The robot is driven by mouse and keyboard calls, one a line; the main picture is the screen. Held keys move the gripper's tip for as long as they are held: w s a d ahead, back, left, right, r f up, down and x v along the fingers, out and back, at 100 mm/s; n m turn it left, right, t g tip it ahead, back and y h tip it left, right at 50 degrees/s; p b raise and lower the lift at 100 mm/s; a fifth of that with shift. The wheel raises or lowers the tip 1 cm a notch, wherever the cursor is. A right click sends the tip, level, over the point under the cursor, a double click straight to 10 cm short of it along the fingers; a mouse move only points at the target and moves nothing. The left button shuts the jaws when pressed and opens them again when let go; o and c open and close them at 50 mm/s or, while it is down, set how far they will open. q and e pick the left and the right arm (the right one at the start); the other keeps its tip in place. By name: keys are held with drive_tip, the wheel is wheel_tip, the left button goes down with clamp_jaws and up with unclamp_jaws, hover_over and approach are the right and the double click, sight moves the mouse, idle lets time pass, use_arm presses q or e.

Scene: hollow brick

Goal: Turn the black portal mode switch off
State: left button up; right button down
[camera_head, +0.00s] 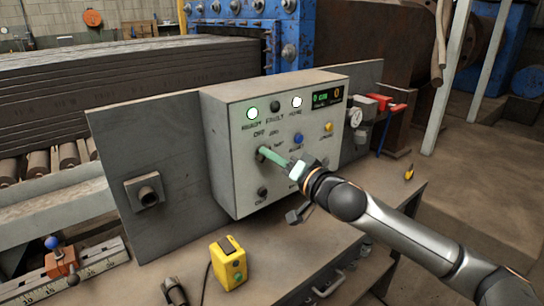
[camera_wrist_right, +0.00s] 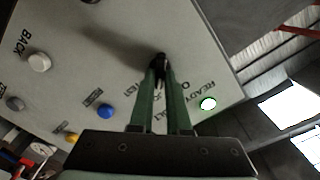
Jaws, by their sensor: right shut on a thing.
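The grey-white control box (camera_head: 229,120) stands on the bench with lamps, buttons and knobs on its front. The black portal mode switch (camera_wrist_right: 160,57) is a small dark knob below the READY lamp. In the head view it is mostly hidden by the fingertips. My right gripper (camera_head: 263,152) reaches in from the right, and its green fingers (camera_wrist_right: 161,78) are shut on the switch. The exact setting of the switch cannot be read. My left gripper is not in view.
Close by on the panel are a blue button (camera_head: 298,138), a yellow button (camera_head: 328,127) and another dark knob (camera_head: 262,192). A yellow pendant box (camera_head: 229,264) stands on the bench in front. A gauge and red-handled valve (camera_head: 384,104) are right of the box.

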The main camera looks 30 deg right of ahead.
drive_tip(key=n+p, duration=0.5)
drive_tip(key=n, duration=0.4)
drive_tip(key=shift+a+r, duration=0.1)
idle(0.4)
drive_tip(key=shift+p, duration=0.3)
drive_tip(key=c, duration=0.9)
unclamp_jaws()
drive_tip(key=shift+s, duration=0.15)
